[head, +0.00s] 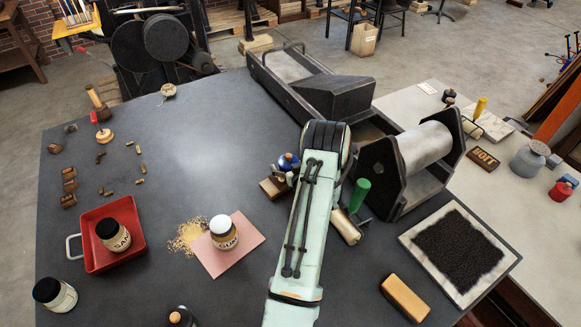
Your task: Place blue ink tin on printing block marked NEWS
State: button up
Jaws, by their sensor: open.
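My arm hides much of this spot. Small dark parts beside the tin seem to be my gripper (282,172), mostly covered by the arm. It is open, and I cannot tell whether it touches the tin.
A second lettered wooden block (484,160) lies on the pale side table, near a red tin (560,191). A dark press with a pale roller (424,146) stands right of my arm. A green-handled roller (359,194) lies close by. The table's upper left middle is clear.

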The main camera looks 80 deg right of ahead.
jog(key=v, duration=1.2)
jog(key=w+a+r+n+t+y, duration=0.2)
jog(key=w+a+r+n+y, duration=0.15)
jog(key=w, duration=0.45)
jog(key=w+a+r+n+t+y, duration=0.25)
jog(key=w+a, duration=0.25)
jog(key=w, duration=0.3)
jog(key=w+a+r+n+g+y, duration=0.1)
jog(key=w+a+r+n+y, duration=0.2)
jog(key=a, duration=0.5)
jog(key=w+a+n+g+y, duration=0.2)
jog(key=w+a+y, duration=0.25)
jog(key=a, duration=0.35)
jog(key=s+a+r+n+g+y, duration=0.1)
jog(key=s+a+r+g, duration=0.1)
jog(key=a, duration=0.4)
jog(key=s+a+r+n+g+y, duration=0.1)
jog(key=s+a+g, duration=0.2)
jog(key=a, duration=0.4)
jog(key=s+a+r+g+h, duration=0.1)
jog(key=s+a+r+g, duration=0.1)
jog(key=s, duration=0.4)
jog(key=s+a+r+g+h, duration=0.1)
jog(key=s+a+g+h, duration=0.1)
jog(key=s, duration=0.4)
jog(key=shift+s+a+r, duration=0.15)
jog(key=shift+a+r, duration=0.25)
jog(key=shift+a, duration=0.15)
jog(key=shift+o, duration=0.3)
